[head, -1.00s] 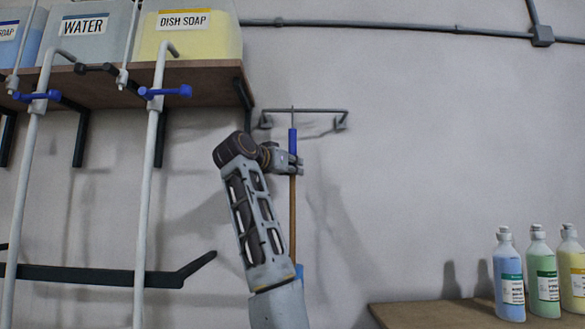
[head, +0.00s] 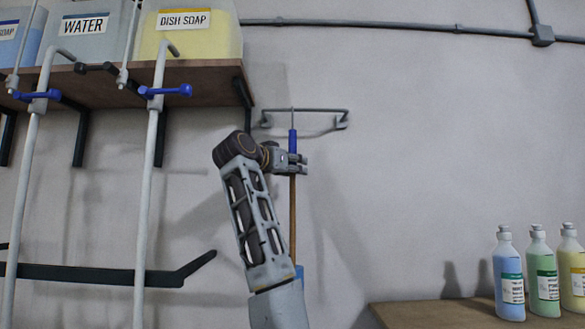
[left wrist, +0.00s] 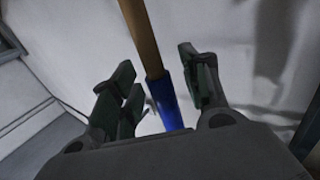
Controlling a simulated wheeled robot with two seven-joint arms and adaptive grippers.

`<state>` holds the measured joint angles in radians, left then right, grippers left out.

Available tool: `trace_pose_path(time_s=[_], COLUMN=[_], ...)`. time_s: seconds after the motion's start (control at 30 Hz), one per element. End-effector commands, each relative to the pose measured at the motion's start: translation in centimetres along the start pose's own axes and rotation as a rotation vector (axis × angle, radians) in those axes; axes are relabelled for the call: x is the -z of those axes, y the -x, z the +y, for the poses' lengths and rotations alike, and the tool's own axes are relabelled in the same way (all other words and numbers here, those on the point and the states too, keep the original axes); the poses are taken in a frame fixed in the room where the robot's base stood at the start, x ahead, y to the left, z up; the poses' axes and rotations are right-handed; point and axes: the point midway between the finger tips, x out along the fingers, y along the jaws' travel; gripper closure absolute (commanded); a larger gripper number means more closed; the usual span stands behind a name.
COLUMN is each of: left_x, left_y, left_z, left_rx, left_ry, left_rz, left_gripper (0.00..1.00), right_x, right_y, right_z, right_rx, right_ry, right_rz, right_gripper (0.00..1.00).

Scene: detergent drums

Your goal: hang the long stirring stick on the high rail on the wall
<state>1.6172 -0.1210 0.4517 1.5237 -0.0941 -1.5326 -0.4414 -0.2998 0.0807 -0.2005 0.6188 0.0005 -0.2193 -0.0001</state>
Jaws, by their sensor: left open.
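The long stirring stick has a brown shaft (head: 293,218) and a blue upper part (head: 292,142). It hangs upright against the wall, and its thin top end meets the high rail (head: 318,110); the exact hook contact is too small to tell. My left gripper (head: 300,163) is at the stick just below the blue part. In the left wrist view its fingers (left wrist: 165,95) are spread on both sides of the stick, with the blue part (left wrist: 165,100) between them and gaps showing. My right gripper is not in view.
A shelf (head: 120,85) with a water tank (head: 88,40) and a dish soap tank (head: 190,32) is at upper left, with pale pipes (head: 150,180) hanging down. Several bottles (head: 510,275) stand on a wooden surface (head: 420,312) at lower right.

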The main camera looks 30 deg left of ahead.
Motion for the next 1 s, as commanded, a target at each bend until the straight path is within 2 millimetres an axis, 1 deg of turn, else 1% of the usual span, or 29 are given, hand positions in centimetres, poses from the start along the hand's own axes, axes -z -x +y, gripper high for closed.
trace_pose_path(time_s=[0.17,0.37,0.8,1.0], left_x=[0.1,0.1,0.0,0.1], left_y=[0.8,2.7,8.6,10.9], left_z=[-0.1,-0.1,-0.1,0.0], left_rx=[0.001,0.001,0.003,0.001], left_ry=[0.000,0.000,0.000,0.000], left_rz=[0.001,0.003,0.003,0.003], left_gripper=[0.54,0.54,0.54,0.54], right_x=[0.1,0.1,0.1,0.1], right_y=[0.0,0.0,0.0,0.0], right_z=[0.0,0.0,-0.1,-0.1], right_rx=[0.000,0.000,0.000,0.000], right_ry=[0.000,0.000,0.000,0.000], right_rz=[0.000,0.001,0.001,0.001], right_gripper=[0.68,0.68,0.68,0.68])
